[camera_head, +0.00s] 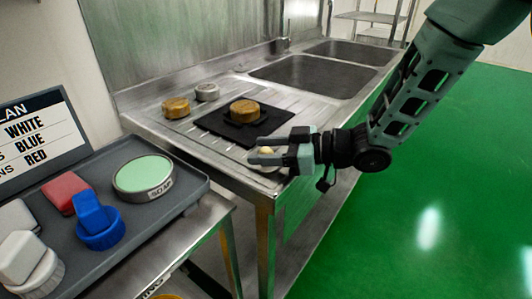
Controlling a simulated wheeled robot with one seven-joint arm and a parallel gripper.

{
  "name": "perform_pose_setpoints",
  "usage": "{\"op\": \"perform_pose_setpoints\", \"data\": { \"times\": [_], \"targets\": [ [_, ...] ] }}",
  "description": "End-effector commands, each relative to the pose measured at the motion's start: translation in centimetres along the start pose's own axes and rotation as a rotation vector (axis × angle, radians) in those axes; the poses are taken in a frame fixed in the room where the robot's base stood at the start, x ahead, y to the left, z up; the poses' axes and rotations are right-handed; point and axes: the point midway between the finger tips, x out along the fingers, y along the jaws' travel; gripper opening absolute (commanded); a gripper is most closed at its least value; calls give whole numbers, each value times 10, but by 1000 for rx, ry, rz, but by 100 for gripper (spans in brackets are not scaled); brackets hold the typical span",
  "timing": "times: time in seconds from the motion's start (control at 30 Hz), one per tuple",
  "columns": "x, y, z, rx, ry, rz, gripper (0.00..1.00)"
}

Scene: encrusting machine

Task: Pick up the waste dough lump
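My gripper (255,150) reaches in from the right, low over the front corner of the steel sink counter. Its two fingers point left and are apart in the picture.
A black mat (217,127) with a tan round piece (245,107) lies behind my gripper. Another tan piece (176,107) and a grey one (207,92) stand farther back. A grey tray (172,205) with brushes and a SOAP dish (143,178) is at left. Green floor is clear at right.

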Motion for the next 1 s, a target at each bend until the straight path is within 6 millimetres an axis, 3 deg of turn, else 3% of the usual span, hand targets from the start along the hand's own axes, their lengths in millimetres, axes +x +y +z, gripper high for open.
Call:
{"op": "perform_pose_setpoints", "data": {
  "times": [0.03, 0.17, 0.57, 1.0],
  "targets": [
    [0, 0, 0, 0, 0, 0, 39],
    [0, 0, 0, 0, 0, 0, 3],
    [-1, 0, -4, -1, 1, 0, 3],
    [-17, 0, -80, -4, 2, 2, 3]
  ]
}}
